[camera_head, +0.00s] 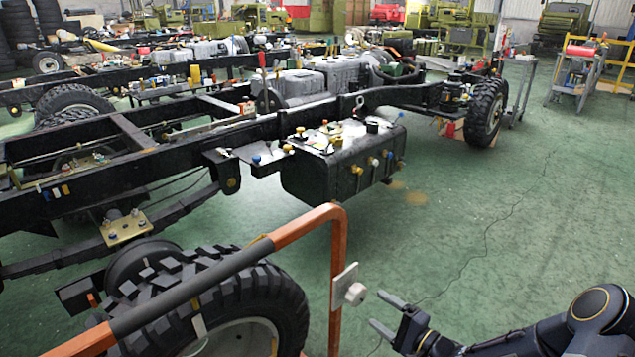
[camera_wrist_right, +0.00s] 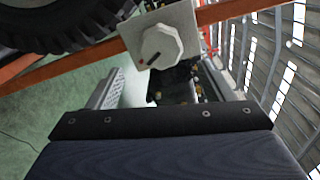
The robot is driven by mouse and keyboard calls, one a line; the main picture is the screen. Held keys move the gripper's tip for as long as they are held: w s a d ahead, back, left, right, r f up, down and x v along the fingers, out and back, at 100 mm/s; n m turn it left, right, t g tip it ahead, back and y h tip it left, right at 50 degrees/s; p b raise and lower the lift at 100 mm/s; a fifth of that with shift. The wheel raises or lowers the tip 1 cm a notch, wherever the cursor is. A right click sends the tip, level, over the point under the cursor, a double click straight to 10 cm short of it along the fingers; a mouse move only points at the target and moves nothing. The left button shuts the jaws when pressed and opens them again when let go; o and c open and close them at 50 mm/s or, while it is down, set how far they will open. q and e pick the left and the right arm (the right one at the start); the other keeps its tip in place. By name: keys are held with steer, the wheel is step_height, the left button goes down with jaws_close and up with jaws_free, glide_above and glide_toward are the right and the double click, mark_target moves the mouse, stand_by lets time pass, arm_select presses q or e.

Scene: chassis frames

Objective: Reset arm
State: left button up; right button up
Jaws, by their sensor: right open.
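My right gripper (camera_head: 377,308) is at the lower right of the head view, with its arm coming in from the right edge. Its two grey fingers are spread apart with nothing between them. They point left toward a white knob (camera_head: 356,294) on a pale plate (camera_head: 343,282) fixed to an orange rail (camera_head: 337,240). A small gap shows between fingers and knob. In the right wrist view the knob (camera_wrist_right: 162,46) with a dark mark is ahead of the gripper, at the top. My left gripper is not in view.
A large black tyre (camera_head: 210,300) stands behind the rail at lower left. A black vehicle chassis (camera_head: 260,130) with a dark tank (camera_head: 340,170) fills the left and middle. Green floor (camera_head: 540,220) is open on the right. A yellow-framed cart (camera_head: 585,60) stands at far right.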

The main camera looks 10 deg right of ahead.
steer(key=d+r+n+g+h, duration=0.2)
steer(key=d+r+n+h, duration=0.25)
steer(key=r+h, duration=0.2)
steer(key=s+d+r+n+g+h, duration=0.2)
steer(key=s+d+r+g+h, duration=0.15)
steer(key=s+r, duration=0.45)
steer(key=s+a+r+n+g+y, duration=0.15)
steer(key=s+a, duration=0.35)
steer(key=s, duration=0.5)
steer(key=s+a+r+n+g+y, duration=0.1)
steer(key=s+a+n, duration=0.25)
steer(key=s, duration=0.75)
step_height(320, 180, up, 24)
steer(key=a+p, duration=0.1)
steer(key=p, duration=2.3)
steer(key=shift+s+y, duration=0.3)
steer(key=shift+y, duration=0.05)
steer(key=shift+a, duration=0.1)
steer(key=shift+c, duration=0.2)
